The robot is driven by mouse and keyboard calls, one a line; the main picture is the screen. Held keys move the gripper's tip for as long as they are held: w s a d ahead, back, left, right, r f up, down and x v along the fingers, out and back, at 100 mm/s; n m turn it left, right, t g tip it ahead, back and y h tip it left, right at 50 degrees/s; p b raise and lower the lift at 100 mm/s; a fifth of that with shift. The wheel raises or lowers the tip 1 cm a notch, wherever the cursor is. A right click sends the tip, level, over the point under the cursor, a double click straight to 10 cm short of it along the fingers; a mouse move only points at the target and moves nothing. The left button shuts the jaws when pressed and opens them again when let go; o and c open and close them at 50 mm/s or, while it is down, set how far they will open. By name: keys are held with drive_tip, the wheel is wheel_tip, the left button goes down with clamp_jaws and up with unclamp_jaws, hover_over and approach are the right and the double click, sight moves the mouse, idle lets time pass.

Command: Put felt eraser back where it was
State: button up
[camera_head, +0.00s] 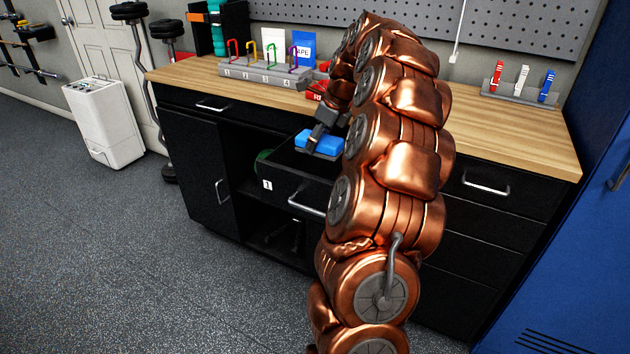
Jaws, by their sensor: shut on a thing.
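A blue felt eraser (319,143) shows at the open black drawer (286,182) in the middle of the workbench. My gripper (320,137) reaches down over the drawer and is shut on the eraser. The eraser is at or just above the drawer's opening; I cannot tell whether it touches the drawer's floor. My copper-coloured arm hides the drawer's right side and part of the bench behind it.
The wooden benchtop (190,76) carries a grey rack (262,74) with several coloured hooks, a red item (315,92) and a grey holder (515,92) with coloured clips. A blue cabinet (560,230) stands at the right. Open floor (120,240) lies at the left.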

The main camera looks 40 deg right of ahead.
sight(332, 141)
wheel_tip(332, 141, down, 9)
drive_tip(key=shift+f+b, duration=0.15)
drive_tip(key=shift+b, duration=0.25)
drive_tip(key=o, duration=1.1)
drive_tip(key=shift+f, duration=0.1)
drive_tip(key=v, duration=1.2)
drive_tip(key=shift+p, duration=0.4)
